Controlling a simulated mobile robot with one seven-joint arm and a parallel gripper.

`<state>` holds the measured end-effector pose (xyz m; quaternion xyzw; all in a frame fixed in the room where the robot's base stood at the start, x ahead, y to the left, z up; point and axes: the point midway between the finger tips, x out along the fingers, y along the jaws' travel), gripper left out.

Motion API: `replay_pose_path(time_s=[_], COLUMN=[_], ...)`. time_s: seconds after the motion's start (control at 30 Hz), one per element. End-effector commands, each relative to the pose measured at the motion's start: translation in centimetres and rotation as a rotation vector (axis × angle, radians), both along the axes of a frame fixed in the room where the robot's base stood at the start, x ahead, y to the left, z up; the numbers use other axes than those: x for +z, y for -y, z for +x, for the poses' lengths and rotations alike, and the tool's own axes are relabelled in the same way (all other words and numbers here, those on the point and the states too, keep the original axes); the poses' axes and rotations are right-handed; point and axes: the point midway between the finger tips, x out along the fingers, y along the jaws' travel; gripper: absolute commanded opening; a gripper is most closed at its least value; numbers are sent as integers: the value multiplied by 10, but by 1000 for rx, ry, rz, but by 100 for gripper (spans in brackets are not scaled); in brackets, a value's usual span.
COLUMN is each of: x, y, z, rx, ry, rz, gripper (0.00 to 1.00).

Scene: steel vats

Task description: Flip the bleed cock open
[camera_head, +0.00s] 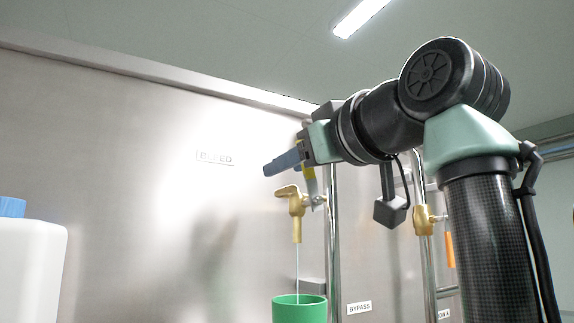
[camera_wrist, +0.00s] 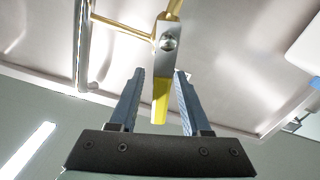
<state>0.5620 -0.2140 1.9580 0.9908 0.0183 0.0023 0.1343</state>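The brass bleed cock (camera_head: 297,203) sticks out from a steel pipe below the BLEED label (camera_head: 215,158). Its yellow-sleeved lever (camera_head: 309,182) points up from the valve, partly hidden by my gripper. A thin stream runs from the spout down to a green cup (camera_head: 299,310). My gripper (camera_head: 272,168) is just above the cock. In the wrist view my gripper (camera_wrist: 161,73) is open, with one blue finger on each side of the lever (camera_wrist: 160,100). Gaps show on both sides, so neither finger clearly touches it.
The steel vat wall (camera_head: 120,140) stands close behind. A vertical pipe (camera_head: 334,230) is right of the cock. A second brass valve (camera_head: 424,218) with an orange handle (camera_head: 450,250) is farther right, near the BYPASS label (camera_head: 359,308). A white container (camera_head: 32,270) stands at left.

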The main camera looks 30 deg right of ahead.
Motion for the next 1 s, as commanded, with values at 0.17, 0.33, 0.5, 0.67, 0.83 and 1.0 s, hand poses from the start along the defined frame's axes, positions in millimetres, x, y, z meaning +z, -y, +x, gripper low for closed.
replay_pose_path(time_s=[0.17, 0.33, 0.5, 0.67, 0.83, 1.0], x=[0, 0, 0, 0, -1, -1], y=[0, 0, 0, 0, 0, 0], z=[0, 0, 1, 1, 1, 1], rx=[0, 0, 1, 1, 0, 0], ry=[0, 0, -1, -1, -2, -2], rz=[0, 0, 0, 0, 0, 0], gripper=[22, 0, 0, 0, 0, 0])
